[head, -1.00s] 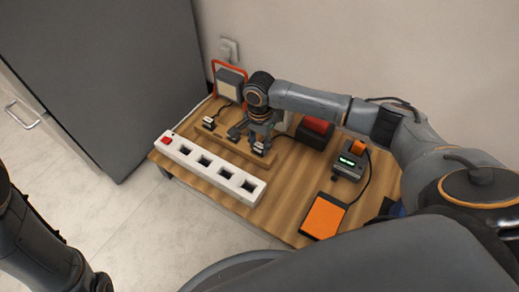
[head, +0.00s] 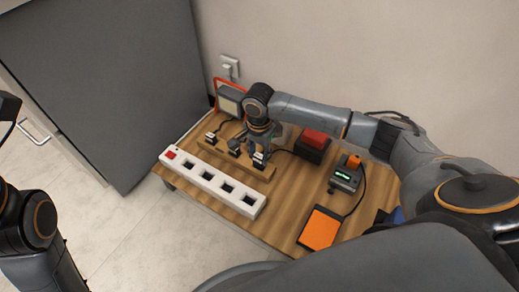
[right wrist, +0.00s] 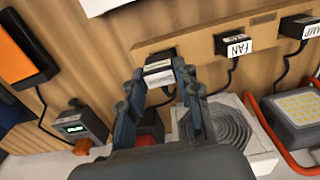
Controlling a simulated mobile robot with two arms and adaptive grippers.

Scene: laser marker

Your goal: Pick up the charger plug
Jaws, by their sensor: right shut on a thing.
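A black plug with a white label (right wrist: 158,72) is at the near end of a wooden rail; its label is too small to read for certain. The same plug shows in the head view (head: 259,160). My right gripper (right wrist: 160,76) is shut on this plug, one finger on each side, from above. The plug is still at the rail, and I cannot tell whether it is lifted. Two other plugs stand along the rail, labelled FAN (right wrist: 236,46) and LAMP (right wrist: 299,27). Only parts of my left arm show at the left edge; its gripper is out of view.
A white power strip (head: 210,180) with a red switch lies along the table's front-left edge. A red-and-black box (head: 313,143), a device with a green display (head: 345,175) and an orange pad (head: 321,228) stand to the right. A work lamp (head: 229,101) stands behind the rail.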

